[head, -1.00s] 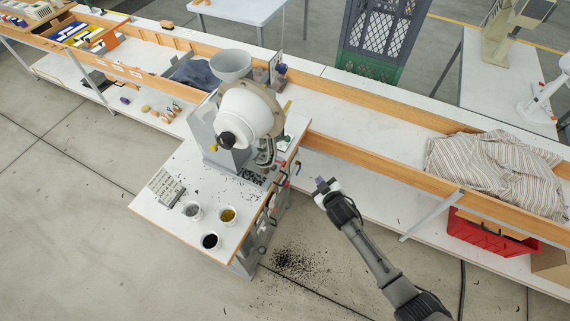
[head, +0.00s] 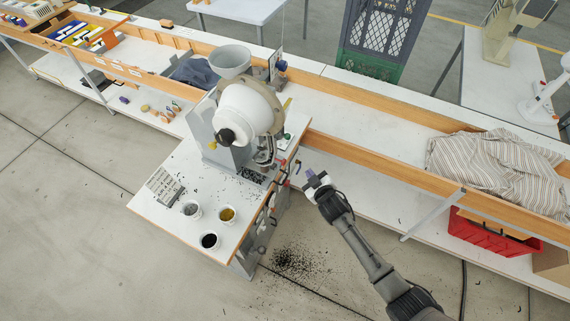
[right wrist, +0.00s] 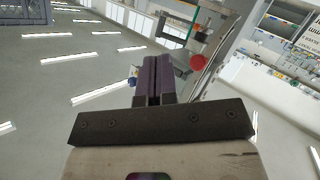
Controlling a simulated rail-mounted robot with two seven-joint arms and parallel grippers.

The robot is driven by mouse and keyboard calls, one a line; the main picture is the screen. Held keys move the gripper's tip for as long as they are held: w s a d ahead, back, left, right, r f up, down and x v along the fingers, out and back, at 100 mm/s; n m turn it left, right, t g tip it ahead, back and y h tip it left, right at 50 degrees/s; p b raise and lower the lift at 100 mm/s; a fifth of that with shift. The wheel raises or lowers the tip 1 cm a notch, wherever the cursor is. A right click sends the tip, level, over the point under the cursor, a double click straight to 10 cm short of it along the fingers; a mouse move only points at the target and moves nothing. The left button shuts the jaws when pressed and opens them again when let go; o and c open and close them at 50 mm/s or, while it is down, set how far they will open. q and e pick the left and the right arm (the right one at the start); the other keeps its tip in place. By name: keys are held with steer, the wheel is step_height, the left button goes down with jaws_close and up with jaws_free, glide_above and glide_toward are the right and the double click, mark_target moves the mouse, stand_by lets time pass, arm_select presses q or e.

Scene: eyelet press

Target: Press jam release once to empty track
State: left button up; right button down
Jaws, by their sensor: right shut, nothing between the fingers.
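The eyelet press (head: 245,108), with a white rounded housing and a grey hopper (head: 231,60) on top, stands on a small white table. Small red and blue handles (head: 297,168) show at its right side. My right gripper (head: 313,178) is just to the right of these, apart from the press, its purple fingers shut and empty. In the right wrist view the closed fingers (right wrist: 154,72) point ahead, and a round red knob (right wrist: 198,62) shows to their right. I cannot tell which control is the jam release. The track is too small to read. My left gripper is out of view.
Black bits are scattered on the floor (head: 296,262). A long wood-edged bench (head: 350,112) runs behind, with striped cloth (head: 495,168) and a red crate (head: 490,236) at right.

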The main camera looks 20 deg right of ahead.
steer(key=w+a+b, duration=0.2)
steer(key=w+a, duration=0.2)
steer(key=shift+w, duration=0.15)
stand_by(0.4)
stand_by(0.7)
stand_by(0.7)
steer(key=shift+w+a+b, duration=0.15)
steer(key=shift+b, duration=0.2)
steer(key=shift+w+a, duration=0.15)
steer(key=shift+w, duration=0.05)
